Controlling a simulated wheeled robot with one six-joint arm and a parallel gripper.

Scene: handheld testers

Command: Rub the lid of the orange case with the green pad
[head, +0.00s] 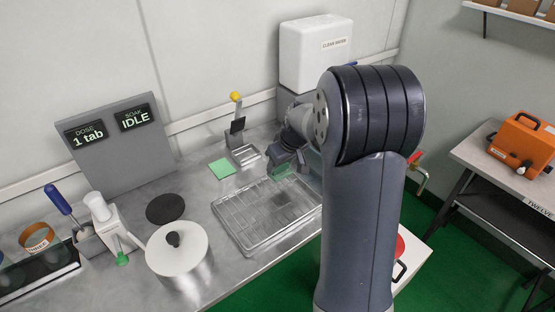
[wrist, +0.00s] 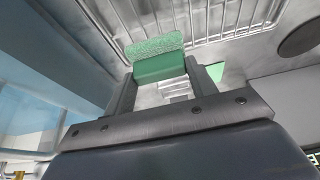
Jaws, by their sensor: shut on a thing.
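My gripper (head: 284,163) is over the back edge of the clear tray with a wire rack (head: 245,237). It is shut on a green pad, which shows between its fingers in the wrist view (wrist: 158,60) and partly below the gripper in the head view (head: 280,170). The pad has a rough, lighter green face. The orange case (head: 520,147) with a black handle rests on a side table at the far right, well away from my gripper. Its lid is seen at an angle.
A flat green square (head: 222,169) lies on the metal counter beside a stand with a yellow knob (head: 235,97). A lidded pot (head: 179,255), a dark disc (head: 165,209) and a white water tank (head: 314,53) are also there. Green floor separates the counter from the side table (head: 485,166).

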